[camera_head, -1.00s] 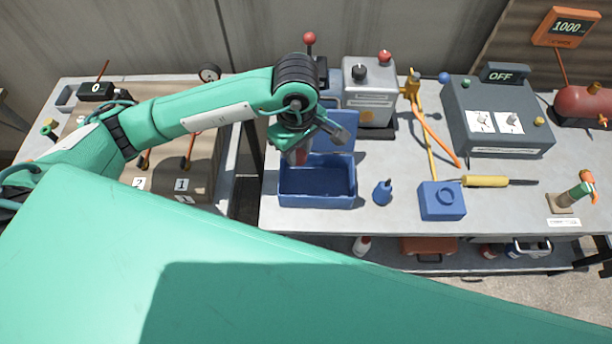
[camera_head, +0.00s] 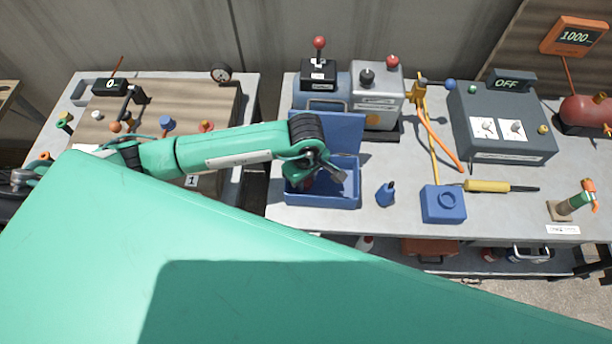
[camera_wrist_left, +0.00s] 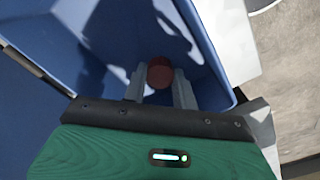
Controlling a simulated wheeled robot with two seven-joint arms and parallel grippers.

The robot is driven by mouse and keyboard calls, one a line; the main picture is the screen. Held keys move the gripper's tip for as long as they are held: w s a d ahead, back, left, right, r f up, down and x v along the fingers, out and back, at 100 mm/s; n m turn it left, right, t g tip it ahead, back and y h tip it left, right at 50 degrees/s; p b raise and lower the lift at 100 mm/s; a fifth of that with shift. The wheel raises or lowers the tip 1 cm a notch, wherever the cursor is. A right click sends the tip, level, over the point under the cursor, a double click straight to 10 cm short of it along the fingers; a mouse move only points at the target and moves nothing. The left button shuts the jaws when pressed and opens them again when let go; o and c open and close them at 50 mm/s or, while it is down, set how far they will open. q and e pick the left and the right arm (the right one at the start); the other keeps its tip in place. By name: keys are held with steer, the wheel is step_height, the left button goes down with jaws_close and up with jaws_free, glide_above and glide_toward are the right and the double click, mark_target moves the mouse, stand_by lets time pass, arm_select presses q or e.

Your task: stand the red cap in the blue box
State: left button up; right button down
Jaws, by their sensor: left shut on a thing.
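The blue box (camera_head: 325,203) stands on the middle bench with its lid (camera_head: 335,130) open at the back. My left gripper (camera_head: 309,182) reaches down into the left part of the box. It is shut on the red cap (camera_wrist_left: 160,73), which sits between the two fingers in the left wrist view. The blue walls and floor of the box (camera_wrist_left: 110,30) surround it there. Whether the cap touches the box floor I cannot tell. In the head view the gripper and forearm mostly hide the cap. My right gripper is not in view.
A small blue bottle (camera_head: 385,194) and a blue block with a ring (camera_head: 443,204) stand right of the box. A yellow-handled tool (camera_head: 487,186) lies further right. Behind stand a grey machine with a red knob (camera_head: 377,95) and a dark switch box (camera_head: 500,125).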

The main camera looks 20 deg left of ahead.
arm_select(q)
steer(key=shift+f, duration=0.2)
steer(key=o, duration=0.9)
steer(key=shift+o, duration=0.2)
steer(key=shift+r, duration=0.1)
steer(key=shift+r, duration=0.35)
step_height(320, 180, up, 12)
steer(key=b, duration=0.3)
steer(key=shift+f, duration=0.2)
